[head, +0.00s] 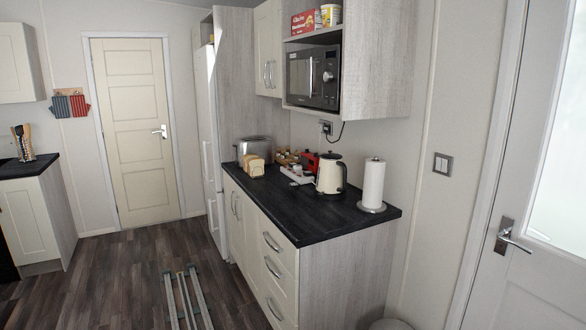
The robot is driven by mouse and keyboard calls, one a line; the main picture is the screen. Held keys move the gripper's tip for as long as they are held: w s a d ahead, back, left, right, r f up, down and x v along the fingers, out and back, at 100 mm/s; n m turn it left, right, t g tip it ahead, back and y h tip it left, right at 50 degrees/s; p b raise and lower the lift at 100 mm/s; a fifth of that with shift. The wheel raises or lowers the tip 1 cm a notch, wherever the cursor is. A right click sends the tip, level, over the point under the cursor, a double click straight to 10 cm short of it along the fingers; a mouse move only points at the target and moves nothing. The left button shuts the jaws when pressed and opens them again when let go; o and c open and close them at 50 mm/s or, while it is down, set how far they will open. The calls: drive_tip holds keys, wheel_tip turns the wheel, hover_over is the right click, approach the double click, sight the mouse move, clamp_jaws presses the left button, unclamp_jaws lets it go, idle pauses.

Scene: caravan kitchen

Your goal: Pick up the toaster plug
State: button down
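The silver toaster (254,149) stands at the far end of the dark counter, partly hidden by a loaf of bread (254,166) in front of it. A wall socket (326,127) sits above the counter under the microwave, with something dark at it, seemingly a plug. A dark cable (341,133) hangs in a curve beside the socket, below the microwave. I cannot tell whether that plug or cable belongs to the toaster. I can make out no separate toaster plug on the counter. My gripper is not in view.
A white tray (297,176) with small items, a red item (309,163), a cream kettle (329,176) and a paper towel roll (373,184) stand along the wall. The microwave (313,78) overhangs the counter. The counter's front strip (290,208) is clear.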

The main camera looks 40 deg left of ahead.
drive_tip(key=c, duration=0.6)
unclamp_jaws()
